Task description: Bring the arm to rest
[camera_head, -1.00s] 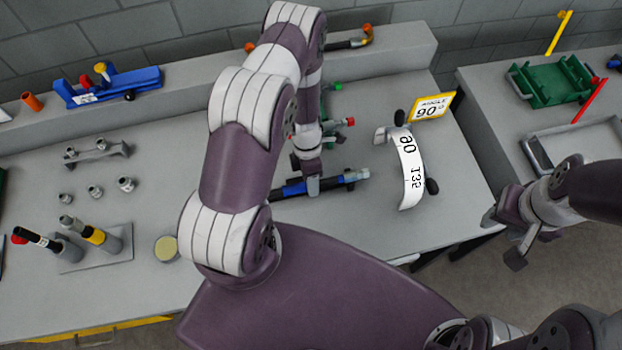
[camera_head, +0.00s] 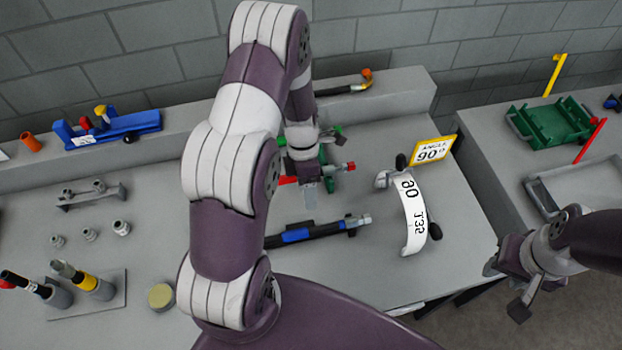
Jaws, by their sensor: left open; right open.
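My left arm reaches up from the lower middle and bends down over the grey bench (camera_head: 350,270). Its gripper (camera_head: 308,200) is open and empty above the bench, behind a black bar-shaped tool with a blue section (camera_head: 298,236). The tool lies on the bench, apart from the fingers. My arm hides part of the bench and the tool's left end. My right gripper (camera_head: 506,290) is open and empty at the right, off the bench's front right edge.
Red and green-ended tools (camera_head: 340,167) lie behind the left gripper. A blue rack (camera_head: 125,126), fittings (camera_head: 90,234) and a holder plate (camera_head: 112,300) are at the left.

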